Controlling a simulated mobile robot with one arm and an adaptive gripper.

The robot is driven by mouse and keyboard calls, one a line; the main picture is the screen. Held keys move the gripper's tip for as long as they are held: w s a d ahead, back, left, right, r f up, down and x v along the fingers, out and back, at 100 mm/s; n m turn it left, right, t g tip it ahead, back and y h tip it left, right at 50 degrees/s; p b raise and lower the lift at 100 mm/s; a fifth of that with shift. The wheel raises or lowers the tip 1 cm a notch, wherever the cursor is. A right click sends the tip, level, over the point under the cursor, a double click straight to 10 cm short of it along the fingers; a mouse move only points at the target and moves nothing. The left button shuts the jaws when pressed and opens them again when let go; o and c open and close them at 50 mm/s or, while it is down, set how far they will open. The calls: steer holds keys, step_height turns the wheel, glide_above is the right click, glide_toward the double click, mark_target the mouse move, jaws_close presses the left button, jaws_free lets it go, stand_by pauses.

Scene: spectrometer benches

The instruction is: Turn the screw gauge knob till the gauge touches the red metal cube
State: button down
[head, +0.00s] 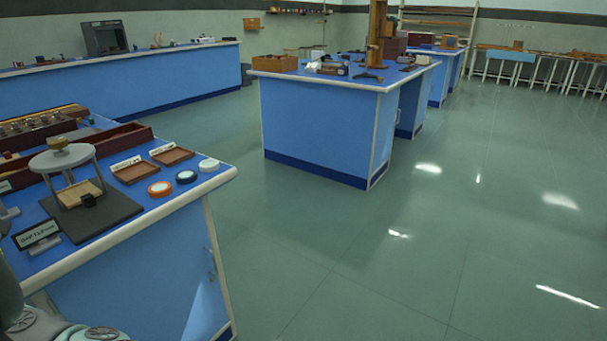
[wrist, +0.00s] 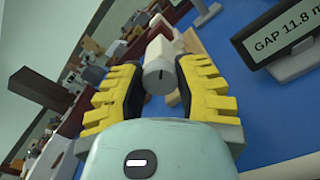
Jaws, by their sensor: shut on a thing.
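In the wrist view my gripper (wrist: 160,84) has its yellow, ridged fingers closed on the pale grey, round screw gauge knob (wrist: 157,74). A dark mark shows on the knob's end face. Much of the gauge behind the knob is hidden. I cannot make out the red metal cube in either view. A dark display sign (wrist: 283,35) beside the knob reads "GAP 11.8 m", its end cut off. The same sign (head: 38,235) stands near the bench's front edge in the head view. My gripper is out of the head view.
The blue bench (head: 150,222) carries a round-topped stand (head: 62,157) on a dark base, shallow brown trays (head: 134,172) and several small discs, including an orange-rimmed one (head: 160,188). Another blue bench (head: 318,125) stands beyond. The green floor (head: 420,240) to the right is clear.

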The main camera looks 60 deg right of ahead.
steer(key=m, duration=0.3)
steer(key=shift+d+r+m, duration=0.1)
steer(key=shift+r+m, duration=0.05)
steer(key=shift+m, duration=0.25)
steer(key=m, duration=0.3)
steer(key=shift+d+m+b, duration=0.1)
steer(key=shift+m+b, duration=0.2)
steer(key=shift+b, duration=0.1)
steer(key=m, duration=0.3)
steer(key=shift+m, duration=0.3)
steer(key=m, duration=0.3)
steer(key=shift+f+m, duration=0.25)
steer(key=shift+m, duration=0.05)
steer(key=m, duration=0.3)
steer(key=shift+m, duration=0.3)
steer(key=m, duration=0.3)
steer(key=shift+f+m, duration=0.2)
steer(key=shift+m, duration=0.2)
steer(key=m, duration=0.3)
steer(key=shift+m+p, duration=0.3)
steer(key=shift+f+m, duration=0.15)
steer(key=shift+m, duration=1.65)
